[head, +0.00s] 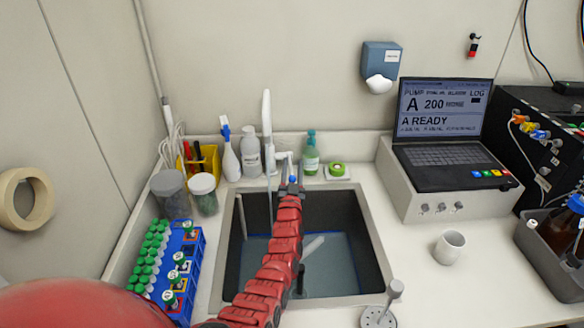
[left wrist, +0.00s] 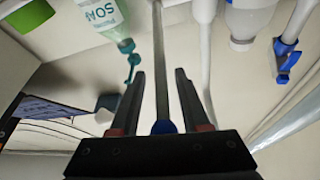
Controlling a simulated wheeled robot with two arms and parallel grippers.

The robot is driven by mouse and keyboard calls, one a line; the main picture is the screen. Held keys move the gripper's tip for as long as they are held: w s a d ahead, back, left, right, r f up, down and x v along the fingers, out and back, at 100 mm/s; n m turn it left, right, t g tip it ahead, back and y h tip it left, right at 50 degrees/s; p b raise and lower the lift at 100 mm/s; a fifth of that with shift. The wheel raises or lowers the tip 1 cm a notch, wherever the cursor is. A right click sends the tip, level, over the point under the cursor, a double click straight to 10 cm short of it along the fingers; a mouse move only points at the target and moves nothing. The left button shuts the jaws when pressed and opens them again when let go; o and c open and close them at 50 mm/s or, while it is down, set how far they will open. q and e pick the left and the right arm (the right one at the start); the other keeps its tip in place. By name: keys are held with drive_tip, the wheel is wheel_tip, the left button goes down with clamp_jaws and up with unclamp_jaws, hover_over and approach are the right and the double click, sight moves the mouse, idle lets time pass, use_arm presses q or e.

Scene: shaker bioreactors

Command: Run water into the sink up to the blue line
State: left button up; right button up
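The sink (head: 377,262) is a dark grey basin with bluish water (head: 325,270) in it. A thin blue line runs along its inner walls near the water's edge; I cannot tell exactly how the level compares. The tall white tap (head: 266,115) stands behind the sink, and a pale stream seems to fall below it. My left arm reaches over the sink, with the left gripper (head: 291,183) at the tap's lever. In the left wrist view, the gripper (left wrist: 160,75) is open, its fingers on both sides of the blue-tipped lever (left wrist: 162,127), with gaps showing. My right gripper is out of view.
A soap bottle (head: 311,155), white bottles (head: 250,155) and a green sponge (head: 337,169) stand behind the sink. A blue tube rack (head: 190,245) is at left. A laptop (head: 445,125), a cup (head: 449,247) and a perforated stopper-like piece (head: 378,317) are at right.

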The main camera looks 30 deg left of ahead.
use_arm(q)
drive_tip(key=shift+r+p, duration=0.3)
drive_tip(key=shift+r, duration=0.05)
wheel_tip(320, 180, up, 3)
drive_tip(key=shift+r+p, duration=0.1)
drive_tip(key=shift+p, duration=1.1)
drive_tip(key=shift+s+d+p, duration=0.35)
drive_tip(key=shift+s+p, duration=0.1)
drive_tip(key=shift+s, duration=0.1)
drive_tip(key=s+d+r+p, duration=0.1)
drive_tip(key=s+d+p, duration=0.4)
drive_tip(key=s, duration=0.8)
drive_tip(key=shift+s+d, duration=0.15)
drive_tip(key=shift+d, duration=0.5)
idle(3.8)
